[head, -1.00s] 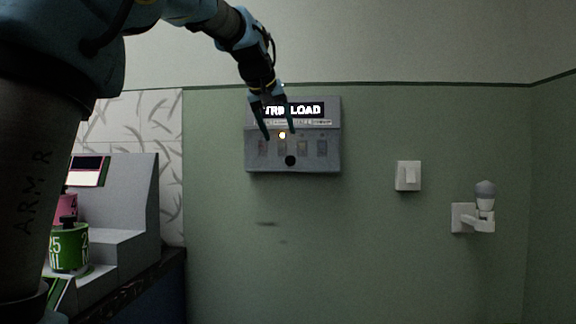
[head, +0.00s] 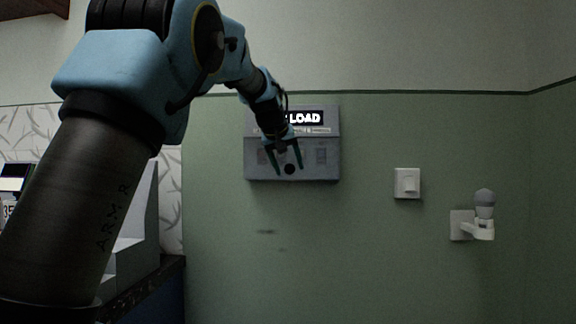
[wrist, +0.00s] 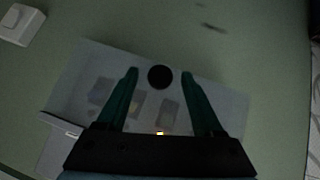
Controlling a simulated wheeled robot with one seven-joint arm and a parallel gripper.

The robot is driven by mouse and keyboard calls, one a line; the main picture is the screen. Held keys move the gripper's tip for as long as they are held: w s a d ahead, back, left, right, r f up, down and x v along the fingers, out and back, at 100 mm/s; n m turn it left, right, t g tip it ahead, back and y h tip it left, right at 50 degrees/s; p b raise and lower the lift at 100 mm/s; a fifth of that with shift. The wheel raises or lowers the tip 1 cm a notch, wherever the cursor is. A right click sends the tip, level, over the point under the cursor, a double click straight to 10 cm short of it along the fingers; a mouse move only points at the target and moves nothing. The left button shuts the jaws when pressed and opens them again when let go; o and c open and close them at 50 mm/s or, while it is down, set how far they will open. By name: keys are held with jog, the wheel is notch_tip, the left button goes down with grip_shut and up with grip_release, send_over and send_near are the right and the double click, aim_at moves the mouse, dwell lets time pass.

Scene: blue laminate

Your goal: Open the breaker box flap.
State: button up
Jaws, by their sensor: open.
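The breaker box (head: 325,172) is a grey box on the green wall, with a dark sign reading "LOAD" at its top, partly hidden by my arm. Its flap (head: 321,142) looks shut and see-through, with switches behind it. A round black knob (head: 290,169) sits at the flap's lower edge. My gripper (head: 289,171) is open, its two green fingers on either side of the knob in the head view. In the wrist view the knob (wrist: 160,77) shows between the fingertips of my gripper (wrist: 160,73). I cannot tell whether the fingers touch it.
A white wall switch (head: 407,183) and a lamp holder with a bulb (head: 484,200) are on the wall to the right. A counter (head: 160,280) with a grey stepped stand (head: 140,225) is at left, partly behind my arm.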

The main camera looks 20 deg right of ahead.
jog(key=shift+c, duration=0.3)
grip_shut()
dwell(1.0)
